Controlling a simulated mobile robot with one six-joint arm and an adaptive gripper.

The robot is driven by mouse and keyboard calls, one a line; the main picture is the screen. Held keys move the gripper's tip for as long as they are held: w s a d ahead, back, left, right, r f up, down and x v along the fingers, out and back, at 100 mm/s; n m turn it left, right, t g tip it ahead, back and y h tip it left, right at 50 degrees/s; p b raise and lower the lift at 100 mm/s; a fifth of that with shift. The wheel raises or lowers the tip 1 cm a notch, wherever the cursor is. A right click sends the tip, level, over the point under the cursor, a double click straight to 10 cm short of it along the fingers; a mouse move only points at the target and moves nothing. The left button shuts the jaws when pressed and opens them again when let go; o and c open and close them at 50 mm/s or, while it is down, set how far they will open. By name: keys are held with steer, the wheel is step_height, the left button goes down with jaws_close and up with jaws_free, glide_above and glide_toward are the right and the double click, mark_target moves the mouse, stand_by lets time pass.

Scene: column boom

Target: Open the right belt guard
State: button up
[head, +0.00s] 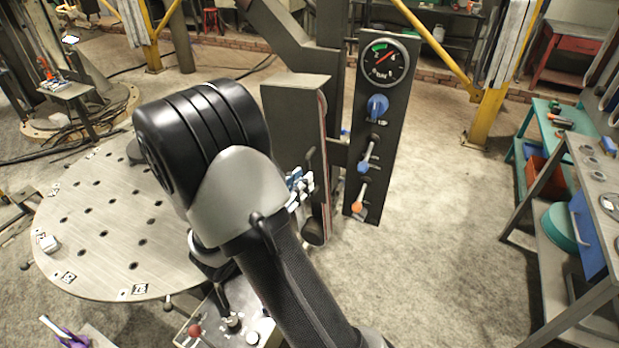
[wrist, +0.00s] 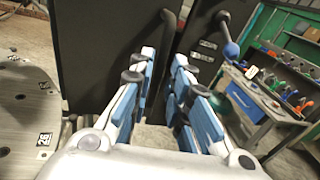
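The belt guard (head: 294,120) appears as an upright dark panel with a belt edge on its right side, in the middle of the head view. In the wrist view a dark panel (wrist: 100,50), seemingly the same guard, fills the upper left. A black bar handle (wrist: 171,42) stands at its right edge and shows in the head view too (head: 310,157). My gripper (wrist: 165,58) is open, its blue-padded fingers apart, with the handle just beyond and between the tips. In the head view my gripper (head: 300,184) is partly hidden by my arm. Contact cannot be told.
A dark panel (head: 371,150) with a gauge (head: 383,60), blue valve levers and an orange-knobbed lever stands close on the right. A round perforated table (head: 90,240) is on the left. A workbench (head: 600,185) is at far right, with clear floor between.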

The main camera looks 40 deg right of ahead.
mark_target(299, 146)
steer(key=shift+w+d, duration=0.2)
steer(key=shift+d, duration=0.85)
steer(key=shift+w+d, duration=0.2)
steer(key=shift+d, duration=0.8)
steer(key=shift+c, duration=0.2)
jaws_close()
